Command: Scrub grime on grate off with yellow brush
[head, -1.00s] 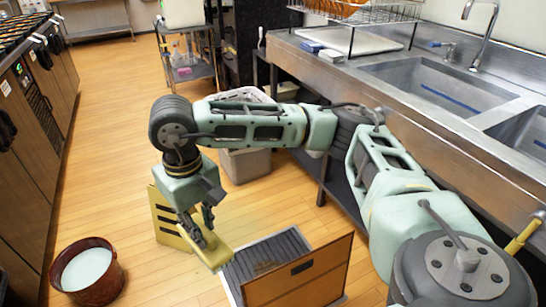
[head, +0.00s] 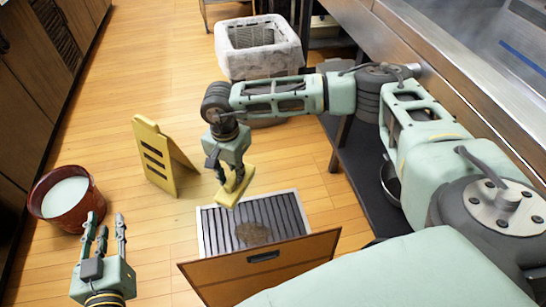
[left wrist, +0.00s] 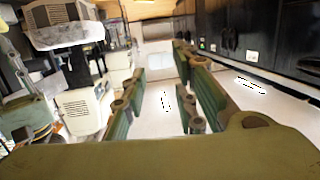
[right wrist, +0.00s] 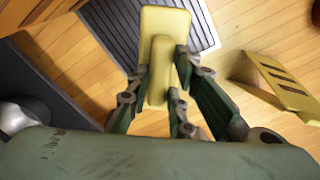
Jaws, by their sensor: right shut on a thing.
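The yellow brush (head: 232,192) is held in my right gripper (head: 236,180), above the back edge of the floor grate. In the right wrist view the brush (right wrist: 166,22) stands out between the fingers of my right gripper (right wrist: 160,88), which are shut on its handle. The grate (head: 220,232) is a grey slatted drain in the floor, also partly seen in the right wrist view (right wrist: 112,22). A brown grime patch (head: 252,233) lies on its slats. My left gripper (head: 103,235) is open and empty at the lower left; its fingers also show apart in the left wrist view (left wrist: 160,95).
A brown wooden panel (head: 225,273) with a handle slot stands at the grate's front edge. A yellow floor sign (head: 152,155) stands behind left. A red-brown bucket (head: 75,215) of pale liquid is at left. A lined white basket (head: 285,62) is at the back.

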